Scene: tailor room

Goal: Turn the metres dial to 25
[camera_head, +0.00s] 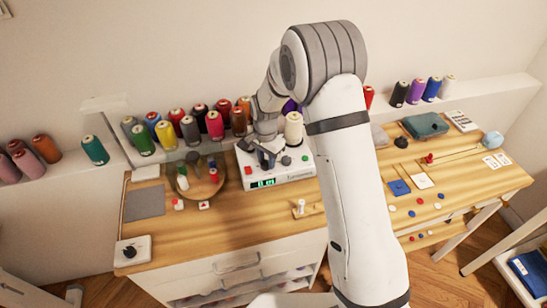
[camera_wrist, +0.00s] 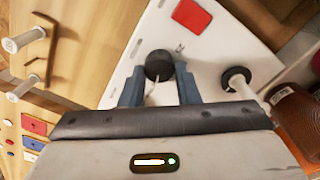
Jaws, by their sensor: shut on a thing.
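The white winding machine (camera_head: 292,176) stands on the wooden bench, with a small green lit display (camera_head: 263,183) on its front; I cannot read its digits reliably. My gripper (camera_head: 265,157) is down at the machine's top and largely hides the dial in the head view. In the wrist view the metres dial (camera_wrist: 158,64) is a round black knob with a pale line beside it. My gripper (camera_wrist: 158,76) is shut on it, a blue-grey finger on each side. The scale around the dial is mostly hidden or too small to read.
A red square button (camera_wrist: 192,16) and a white post with a black base ring (camera_wrist: 237,79) are near the dial.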

